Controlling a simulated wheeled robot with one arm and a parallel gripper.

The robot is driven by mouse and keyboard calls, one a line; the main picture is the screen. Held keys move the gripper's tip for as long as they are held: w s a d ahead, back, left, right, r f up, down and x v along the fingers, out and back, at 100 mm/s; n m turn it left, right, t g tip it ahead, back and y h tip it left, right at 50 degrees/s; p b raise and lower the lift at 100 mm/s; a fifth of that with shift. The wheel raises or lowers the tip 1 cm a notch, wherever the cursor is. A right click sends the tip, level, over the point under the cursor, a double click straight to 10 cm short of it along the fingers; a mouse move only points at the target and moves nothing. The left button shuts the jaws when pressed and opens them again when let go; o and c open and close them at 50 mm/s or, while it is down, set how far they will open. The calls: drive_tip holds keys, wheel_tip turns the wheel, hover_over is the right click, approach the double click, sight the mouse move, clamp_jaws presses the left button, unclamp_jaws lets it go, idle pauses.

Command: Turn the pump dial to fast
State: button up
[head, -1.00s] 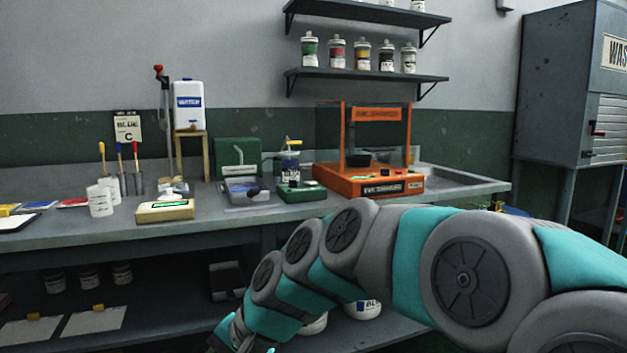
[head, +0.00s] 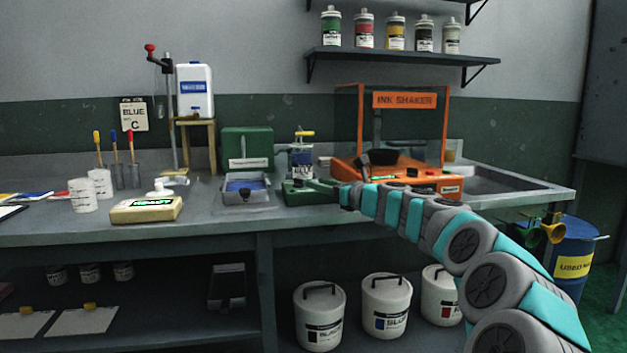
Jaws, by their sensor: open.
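A small green unit (head: 300,196) sits on the bench, left of the orange ink shaker. It looks like the pump, though I cannot read a label on it. A bottle (head: 302,158) with a yellow top stands at its back. My gripper (head: 322,186) reaches in from the right at the unit's right side, with its dark fingers over the top. It is open. The dial and its setting are hidden or too small to make out, and I cannot tell whether the fingers touch it.
The orange ink shaker (head: 420,183) stands close behind my arm. A grey tray (head: 246,195) is left of the green unit, with a green box (head: 247,147) behind. A scale (head: 147,210) sits further left. White buckets (head: 386,308) stand below the bench.

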sight(298, 182)
drive_tip(key=shift+x, duration=3.55)
drive_tip(key=shift+s+a+f, duration=0.1)
drive_tip(key=shift+f, duration=0.05)
clamp_jaws()
